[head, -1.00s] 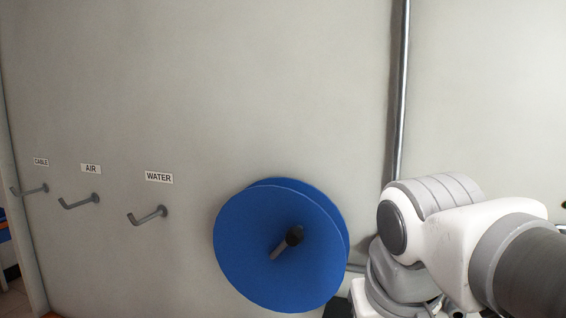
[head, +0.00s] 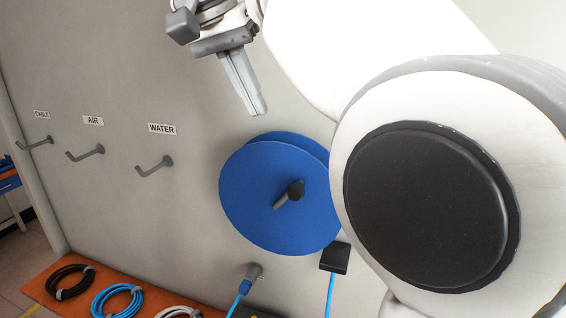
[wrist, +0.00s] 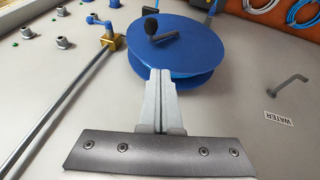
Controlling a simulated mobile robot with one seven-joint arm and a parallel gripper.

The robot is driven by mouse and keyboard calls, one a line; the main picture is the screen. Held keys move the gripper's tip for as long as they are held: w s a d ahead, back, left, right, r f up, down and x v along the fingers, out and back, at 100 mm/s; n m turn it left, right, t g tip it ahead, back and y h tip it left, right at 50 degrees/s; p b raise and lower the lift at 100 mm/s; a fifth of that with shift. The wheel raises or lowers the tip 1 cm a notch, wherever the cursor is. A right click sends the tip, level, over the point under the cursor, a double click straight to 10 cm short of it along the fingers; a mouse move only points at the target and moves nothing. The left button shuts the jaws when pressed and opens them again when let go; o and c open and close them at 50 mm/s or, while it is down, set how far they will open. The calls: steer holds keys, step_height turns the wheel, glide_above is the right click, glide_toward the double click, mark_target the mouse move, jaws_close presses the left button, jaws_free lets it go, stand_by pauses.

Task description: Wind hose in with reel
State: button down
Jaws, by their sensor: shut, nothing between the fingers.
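A blue reel (head: 262,215) is mounted on the wall in the head view, with a dark crank handle (head: 290,194) standing out from its face. In the wrist view the reel (wrist: 195,48) and its crank handle (wrist: 152,27) lie beyond my fingers. My gripper (head: 256,112) is shut and empty, above and a little left of the reel, fingers pointing down. The fingertips also show in the wrist view (wrist: 160,74), in front of the reel's near rim; I cannot tell whether they touch it. A light blue hose (head: 329,295) hangs below a black box (head: 335,257) under the reel.
Hooks labelled CABLE, AIR and WATER (head: 155,167) stick out from the wall at left. Below, an orange surface (head: 45,290) holds coiled hoses, one of them blue (head: 118,301). A blue connector (head: 247,283) sits at the wall. A metal pipe (wrist: 65,105) runs beside the reel.

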steer(key=b, duration=0.2)
glide_toward(303, 180)
steer(key=w+f, duration=0.1)
steer(key=f, duration=0.2)
steer(key=w+f, duration=0.1)
steer(key=shift+w+d+f, duration=0.15)
steer(key=shift+w+f, duration=0.15)
steer(key=shift+d+f, duration=0.5)
steer(key=shift+f, duration=0.1)
steer(key=shift+s+d+f+y+b, duration=0.2)
steer(key=shift+d+f+y+b, duration=0.3)
steer(key=shift+b, duration=0.5)
steer(key=shift+d+f, duration=0.1)
steer(key=shift+d, duration=0.15)
steer(key=shift+r, duration=0.2)
